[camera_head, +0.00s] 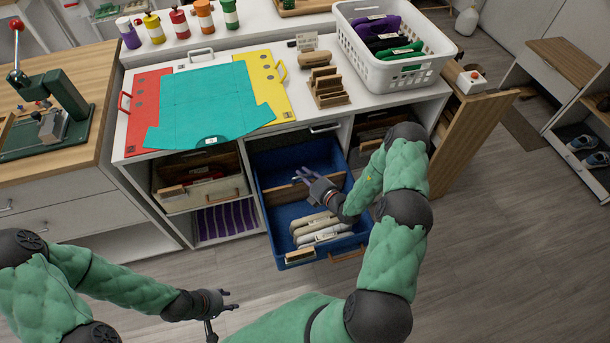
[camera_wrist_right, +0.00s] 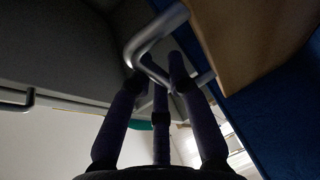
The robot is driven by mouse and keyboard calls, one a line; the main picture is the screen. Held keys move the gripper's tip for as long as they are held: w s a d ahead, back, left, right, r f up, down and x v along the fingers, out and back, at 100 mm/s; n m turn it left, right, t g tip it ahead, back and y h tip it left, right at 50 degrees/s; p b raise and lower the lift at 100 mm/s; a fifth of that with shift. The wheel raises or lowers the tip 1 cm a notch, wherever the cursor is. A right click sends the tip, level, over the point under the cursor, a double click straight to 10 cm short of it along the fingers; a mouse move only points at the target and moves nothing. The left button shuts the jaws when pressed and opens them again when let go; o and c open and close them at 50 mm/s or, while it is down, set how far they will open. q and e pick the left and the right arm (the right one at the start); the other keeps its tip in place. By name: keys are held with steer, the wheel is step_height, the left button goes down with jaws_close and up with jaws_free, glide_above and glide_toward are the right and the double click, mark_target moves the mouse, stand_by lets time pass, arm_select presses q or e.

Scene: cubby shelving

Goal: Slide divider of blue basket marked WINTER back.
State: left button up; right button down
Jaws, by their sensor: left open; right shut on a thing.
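The blue basket (camera_head: 318,257) is pulled out of the shelving like a drawer. A small tag (camera_head: 299,256) sits on its front, too small to read. The wooden divider (camera_head: 283,194) stands across the basket about midway. My right gripper (camera_head: 305,177) reaches into the basket at the divider. In the right wrist view, its fingers (camera_wrist_right: 155,72) are shut on a metal handle (camera_wrist_right: 146,38) on the wooden divider, which also shows there (camera_wrist_right: 262,38). My left gripper (camera_head: 226,301) is open and empty above the floor, left of the basket.
Several pale folded items (camera_head: 318,228) lie in the basket's front section; the section behind the divider looks empty. A neighbouring cubby basket (camera_head: 207,199) stands to the left. The white counter (camera_head: 232,143) above holds a teal mat (camera_head: 205,105) and a white crate (camera_head: 410,78).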

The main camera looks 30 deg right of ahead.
steer(key=w, duration=0.2)
steer(key=w+d, duration=0.1)
steer(key=shift+w, duration=0.35)
steer(key=c, duration=1.1)
jaws_free()
steer(key=shift+c, duration=0.2)
steer(key=shift+s, duration=0.15)
steer(key=v, duration=1.1)
steer(key=shift+s, duration=0.35)
steer(key=shift+r, duration=0.1)
